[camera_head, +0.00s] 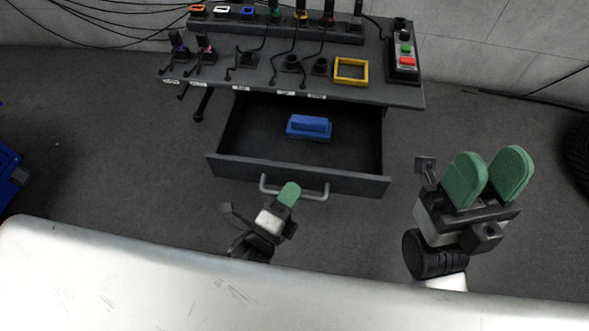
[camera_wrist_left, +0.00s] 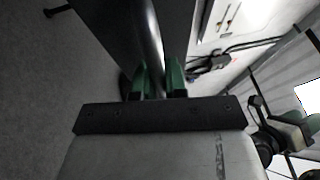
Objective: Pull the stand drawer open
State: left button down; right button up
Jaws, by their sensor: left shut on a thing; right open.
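The stand drawer (camera_head: 298,175) is dark grey and is pulled out from under the stand's top in the head view. A blue block with a raised grip (camera_head: 309,127) lies inside it. A grey bar handle (camera_head: 310,193) runs across the drawer's front. My left gripper (camera_head: 289,193) is at the handle, its green fingers shut on it. In the left wrist view the handle bar (camera_wrist_left: 153,60) passes between the two green fingers (camera_wrist_left: 159,80). My right gripper (camera_head: 487,178) is open and empty, to the right of the drawer, its green pads apart.
The stand's top (camera_head: 215,84) carries several connectors with cables, a yellow frame (camera_head: 351,70) and a button box (camera_head: 404,58). A pale curved surface (camera_head: 150,280) fills the near edge. A blue object (camera_head: 10,175) is at far left, a tyre (camera_head: 579,155) at far right. Floor beside the drawer is clear.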

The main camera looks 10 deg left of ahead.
pick_arm(q)
jog(key=shift+s, duration=0.8)
jog(key=c, duration=1.2)
grip_release()
jog(key=p+v, duration=0.2)
jog(key=v, duration=0.8)
jog(key=shift+s+a+f+p, duration=0.1)
jog(key=shift+s+a+p, duration=0.1)
jog(key=shift+s+p, duration=0.15)
jog(key=shift+w, duration=0.1)
